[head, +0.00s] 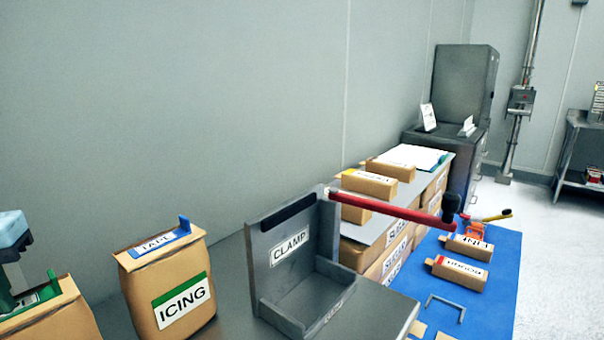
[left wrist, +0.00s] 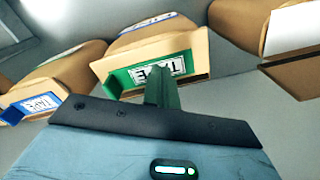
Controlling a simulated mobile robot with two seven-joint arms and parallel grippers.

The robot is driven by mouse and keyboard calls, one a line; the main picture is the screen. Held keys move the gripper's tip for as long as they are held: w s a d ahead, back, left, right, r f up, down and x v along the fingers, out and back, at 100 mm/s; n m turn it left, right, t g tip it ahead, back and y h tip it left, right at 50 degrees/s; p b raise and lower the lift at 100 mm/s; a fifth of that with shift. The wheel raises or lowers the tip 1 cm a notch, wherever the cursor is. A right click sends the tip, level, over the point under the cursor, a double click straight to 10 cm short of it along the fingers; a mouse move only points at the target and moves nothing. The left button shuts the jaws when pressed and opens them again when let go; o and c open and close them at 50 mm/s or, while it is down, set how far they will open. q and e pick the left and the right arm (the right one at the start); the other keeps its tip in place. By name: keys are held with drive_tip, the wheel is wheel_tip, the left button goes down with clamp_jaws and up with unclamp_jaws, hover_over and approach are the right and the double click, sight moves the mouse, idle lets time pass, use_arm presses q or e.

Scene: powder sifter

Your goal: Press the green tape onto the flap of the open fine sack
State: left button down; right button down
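A tan sack (head: 52,327) at the lower left of the head view has green tape (head: 40,293) along its top, with an upright tab at the right end. The sack's front label is out of frame. In the left wrist view the green tape (left wrist: 125,79), marked TAPE, lies along the sack's top edge. My left gripper (head: 8,300) points down over this tape. Its green fingers (left wrist: 160,80) are together and reach the tape's label; the exact contact is hard to tell. They do not hold the tab. My right gripper is not in view.
The ICING sack (head: 168,290), with blue tape (head: 160,243) on top, stands just right. A grey CLAMP stand (head: 315,285) is beyond it. A red bar (head: 390,205) with a black knob extends over boxes. A blue mat (head: 500,285) holds small packs.

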use_arm(q)
drive_tip(key=shift+f, duration=0.1)
idle(0.3)
